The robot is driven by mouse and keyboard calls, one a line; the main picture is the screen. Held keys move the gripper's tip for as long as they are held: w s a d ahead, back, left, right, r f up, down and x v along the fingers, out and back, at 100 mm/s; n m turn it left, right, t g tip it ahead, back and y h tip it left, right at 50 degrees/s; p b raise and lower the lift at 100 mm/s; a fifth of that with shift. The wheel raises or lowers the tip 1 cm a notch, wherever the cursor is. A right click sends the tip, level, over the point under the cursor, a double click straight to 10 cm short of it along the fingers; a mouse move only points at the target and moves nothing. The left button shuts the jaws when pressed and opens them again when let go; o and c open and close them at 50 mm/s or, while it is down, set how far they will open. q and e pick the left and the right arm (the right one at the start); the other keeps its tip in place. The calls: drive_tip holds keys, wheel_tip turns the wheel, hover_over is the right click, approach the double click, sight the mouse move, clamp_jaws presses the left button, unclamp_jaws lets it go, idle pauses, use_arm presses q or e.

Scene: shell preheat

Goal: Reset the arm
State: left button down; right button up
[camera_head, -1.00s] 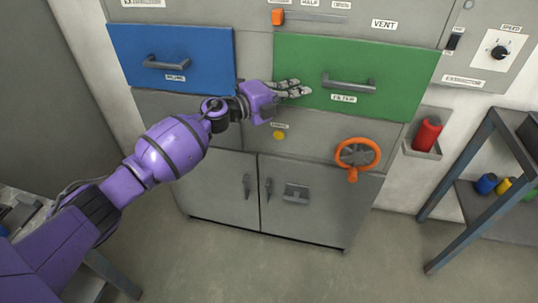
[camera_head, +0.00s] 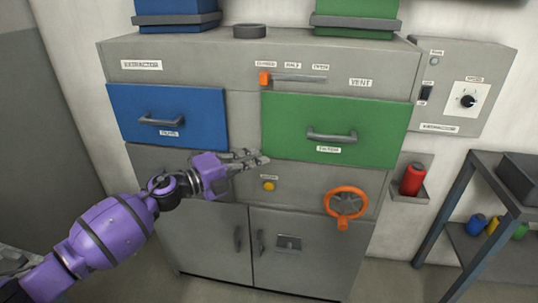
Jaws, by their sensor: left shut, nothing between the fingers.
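My left arm is purple and comes in from the lower left. My left gripper (camera_head: 257,160) is shut and empty, its grey fingers pointing right. It is in front of the grey cabinet, by the lower left corner of the green drawer (camera_head: 284,127). Whether it touches the cabinet front I cannot tell. The blue drawer (camera_head: 168,104) is up and left of the gripper and looks closed, as does the green one. My right arm and gripper are not in view.
The extractor cabinet (camera_head: 195,68) has an orange vent slider (camera_head: 264,79), a yellow button (camera_head: 269,186) and an orange handwheel (camera_head: 345,202). A red cylinder (camera_head: 412,179) sits in a wall holder. A shelf (camera_head: 490,262) with coloured cans stands at right. Floor at lower left is partly visible.

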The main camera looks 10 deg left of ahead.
use_arm(q)
drive_tip(key=s+a+f+n+t+y+p, duration=0.3)
drive_tip(key=s+f+n+y, duration=0.6)
drive_tip(key=s+f+n, duration=0.9)
drive_tip(key=s+f+n+g+y+p, duration=0.1)
drive_tip(key=s+f, duration=0.4)
drive_tip(key=s, duration=0.5)
drive_tip(key=s+f+n+g+y+p, duration=0.1)
drive_tip(key=s+f+n+g, duration=0.2)
drive_tip(key=s, duration=0.7)
drive_tip(key=s+f+n+g+y+p, duration=0.1)
drive_tip(key=s+f+n+g, duration=0.2)
drive_tip(key=s+f, duration=0.3)
drive_tip(key=s+n, duration=0.1)
drive_tip(key=s, duration=0.4)
drive_tip(key=shift+a+f+n, duration=0.15)
drive_tip(key=shift+f+n, duration=0.15)
drive_tip(key=shift+f, duration=0.05)
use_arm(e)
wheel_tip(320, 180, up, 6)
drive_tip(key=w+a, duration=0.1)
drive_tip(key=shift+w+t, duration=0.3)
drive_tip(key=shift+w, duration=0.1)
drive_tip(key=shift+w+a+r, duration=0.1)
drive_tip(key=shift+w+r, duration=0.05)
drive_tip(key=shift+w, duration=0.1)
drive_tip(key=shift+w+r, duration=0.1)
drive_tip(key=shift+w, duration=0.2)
